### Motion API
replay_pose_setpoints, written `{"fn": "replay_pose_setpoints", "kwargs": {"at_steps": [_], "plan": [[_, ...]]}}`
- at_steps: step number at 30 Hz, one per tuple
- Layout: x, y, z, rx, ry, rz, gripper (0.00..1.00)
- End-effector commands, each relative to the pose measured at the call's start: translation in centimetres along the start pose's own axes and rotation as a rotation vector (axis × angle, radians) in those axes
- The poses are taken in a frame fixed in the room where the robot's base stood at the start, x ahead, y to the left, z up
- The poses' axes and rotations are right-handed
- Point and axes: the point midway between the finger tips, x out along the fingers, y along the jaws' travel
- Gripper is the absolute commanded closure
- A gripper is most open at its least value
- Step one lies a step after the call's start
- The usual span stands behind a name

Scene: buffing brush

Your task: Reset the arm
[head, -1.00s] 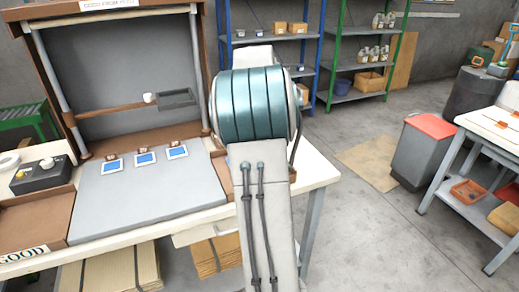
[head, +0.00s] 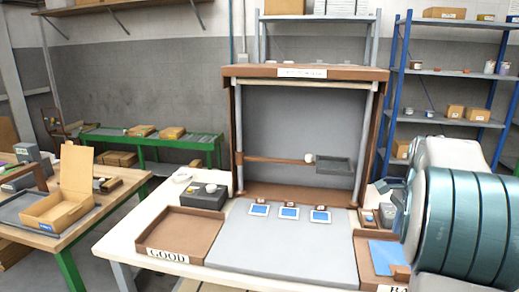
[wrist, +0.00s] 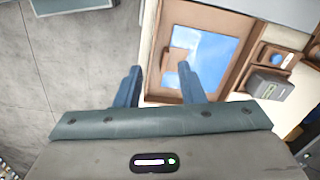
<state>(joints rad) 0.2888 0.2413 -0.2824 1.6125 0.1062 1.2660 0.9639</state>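My arm fills the right side of the head view with its teal banded link. My gripper is out of sight there. In the wrist view my gripper (wrist: 157,72) has its two blue-grey fingers spread apart, with nothing held between them. Beyond the fingertips is a brown tray (wrist: 162,60) holding a blue sheet (wrist: 206,58) and a brown block (wrist: 176,62). In the head view this tray (head: 371,262) stands at the bench's right, partly hidden by my arm, with the blue sheet (head: 388,252) and the brown block (head: 401,272).
A workbench carries a grey mat (head: 280,245) with several small blue-screened items, a framed booth (head: 300,130) and a tray marked GOOD (head: 185,228). A table with an open cardboard box (head: 70,190) stands left. Blue shelving (head: 440,65) stands behind my arm.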

Motion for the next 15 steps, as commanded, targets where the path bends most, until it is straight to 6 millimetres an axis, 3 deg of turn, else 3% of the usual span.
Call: {"fn": "replay_pose_setpoints", "kwargs": {"at_steps": [1,6,15], "plan": [[-0.5,0.8,2.4,-0.100,-0.003,-0.018,0.64],[-0.6,4.0,9.1,-0.456,0.004,-0.068,0.64],[1.3,11.8,19.0,-1.090,0.078,-0.132,0.64]]}}
